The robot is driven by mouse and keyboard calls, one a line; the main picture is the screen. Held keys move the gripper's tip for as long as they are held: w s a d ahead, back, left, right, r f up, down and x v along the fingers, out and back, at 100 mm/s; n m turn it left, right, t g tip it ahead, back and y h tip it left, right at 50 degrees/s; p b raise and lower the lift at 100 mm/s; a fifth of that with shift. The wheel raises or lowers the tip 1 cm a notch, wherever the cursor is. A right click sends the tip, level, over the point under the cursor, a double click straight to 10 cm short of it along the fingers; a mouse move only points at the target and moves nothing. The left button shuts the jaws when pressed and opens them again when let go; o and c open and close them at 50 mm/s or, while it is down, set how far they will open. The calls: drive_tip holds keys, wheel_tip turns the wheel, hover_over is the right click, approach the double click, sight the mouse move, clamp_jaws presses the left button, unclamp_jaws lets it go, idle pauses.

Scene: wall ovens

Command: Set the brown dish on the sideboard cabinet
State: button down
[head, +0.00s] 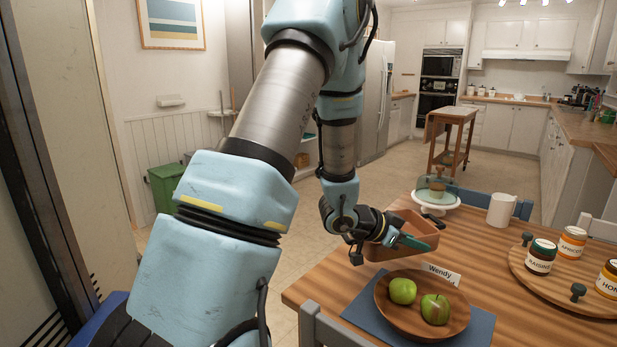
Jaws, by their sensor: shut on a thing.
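The brown dish (413,223), rectangular and reddish-brown, is at the left edge of the dining table in the head view. My gripper (408,242) is shut on its near wall, and the dark wrist hides part of its left side. The dish looks held over the table's far left edge; I cannot tell whether it touches the table. I cannot pick out a sideboard cabinet for certain in this view.
The wooden table (460,262) carries a plate (390,315) with two green apples, a name card (440,273), a cake stand (437,199), a white mug (502,210) and a round tray (540,295) with jars. A wooden cart (452,116) stands behind. Floor left of the table is clear.

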drive_tip(key=w+a+n+t, duration=0.1)
drive_tip(key=w+a, duration=0.1)
drive_tip(key=w+a+f+n+t, duration=0.1)
drive_tip(key=w+a, duration=0.1)
drive_tip(key=w+a+f+n+t+y+b, duration=0.1)
drive_tip(key=w+a, duration=0.1)
drive_tip(key=shift+w+a+f, duration=0.15)
drive_tip(key=shift+w+a, duration=0.15)
drive_tip(key=shift+a, duration=0.05)
drive_tip(key=w+a+f+n+t+y+b, duration=0.15)
drive_tip(key=w+a+n+y, duration=0.25)
drive_tip(key=a, duration=0.7)
drive_tip(key=w+a+f+n+t+y+b, duration=0.1)
drive_tip(key=w+a+n+t+y, duration=0.25)
drive_tip(key=a, duration=0.85)
drive_tip(key=w+a+f+n+t+y+b, duration=0.1)
drive_tip(key=w+a+n+y+b, duration=0.25)
drive_tip(key=a, duration=0.75)
drive_tip(key=s+d+f+n+p, duration=0.1)
drive_tip(key=s+d+f+p, duration=0.5)
drive_tip(key=f, duration=0.3)
drive_tip(key=v, duration=0.4)
drive_tip(key=f+v, duration=0.1)
drive_tip(key=shift+s+a+r, duration=0.15)
drive_tip(key=shift+s+a, duration=0.15)
drive_tip(key=shift+s, duration=0.4)
drive_tip(key=shift+d, duration=0.15)
